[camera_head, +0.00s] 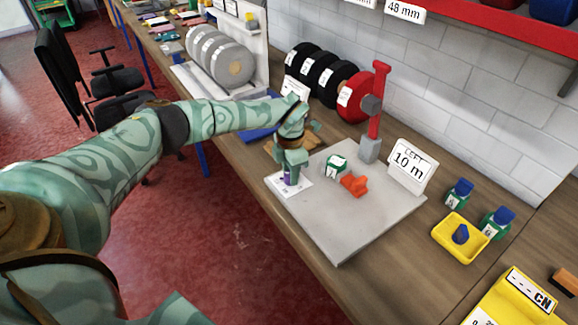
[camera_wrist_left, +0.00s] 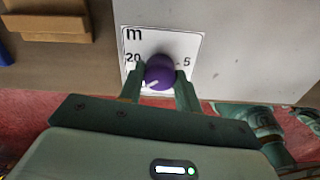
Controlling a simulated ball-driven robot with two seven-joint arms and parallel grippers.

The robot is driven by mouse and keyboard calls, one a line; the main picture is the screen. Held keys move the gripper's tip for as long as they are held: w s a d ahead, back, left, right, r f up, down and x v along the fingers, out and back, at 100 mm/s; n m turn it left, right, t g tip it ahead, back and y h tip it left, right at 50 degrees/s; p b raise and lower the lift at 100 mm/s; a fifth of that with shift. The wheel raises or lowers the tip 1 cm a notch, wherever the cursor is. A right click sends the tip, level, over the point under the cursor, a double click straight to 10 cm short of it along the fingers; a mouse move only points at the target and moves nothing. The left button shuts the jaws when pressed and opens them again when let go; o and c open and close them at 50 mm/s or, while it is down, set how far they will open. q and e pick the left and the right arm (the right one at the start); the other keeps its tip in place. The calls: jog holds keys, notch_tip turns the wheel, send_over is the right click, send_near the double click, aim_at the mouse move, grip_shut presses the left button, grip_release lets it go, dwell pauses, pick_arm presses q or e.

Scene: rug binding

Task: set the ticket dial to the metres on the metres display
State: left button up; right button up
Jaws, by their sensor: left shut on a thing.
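The ticket dial is a purple knob (camera_wrist_left: 159,71) on a white plate (camera_wrist_left: 188,40) marked "m", with "20" left of the knob and "5" right of it in the left wrist view. The knob's white pointer mark is toward its lower left there; other numbers are hidden. My left gripper (camera_wrist_left: 159,82) is shut on the knob, one finger on each side. In the head view my left gripper (camera_head: 290,172) points down over the plate (camera_head: 304,188) at the grey board's left corner. The metres display (camera_head: 407,165) reads "10 m". My right gripper is not in view.
The grey board (camera_head: 345,220) carries a green-and-white block (camera_head: 336,165) and an orange piece (camera_head: 355,185) near the dial. A red post (camera_head: 379,100) stands behind. A yellow tray (camera_head: 447,246) and green blue-topped containers (camera_head: 459,193) are at right. The board's front is clear.

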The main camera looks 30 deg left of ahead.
pick_arm(q)
jog(key=n+p, duration=0.1)
jog(key=n, duration=0.2)
jog(key=n+p, duration=0.1)
jog(key=shift+r+n+p, duration=0.25)
jog(key=shift+n+p, duration=0.05)
jog(key=shift+p, duration=0.05)
jog(key=n+p, duration=0.2)
jog(key=n, duration=0.2)
jog(key=shift+n, duration=0.3)
jog(key=n+p, duration=0.2)
jog(key=n, duration=0.2)
jog(key=shift+w+n, duration=0.1)
jog(key=shift+n, duration=0.2)
jog(key=shift+a+f+n+p, duration=0.1)
jog(key=shift+n+p, duration=0.75)
jog(key=shift+n, duration=0.95)
jog(key=o, duration=1)
jog(key=shift+f, duration=0.1)
jog(key=shift+c, duration=0.2)
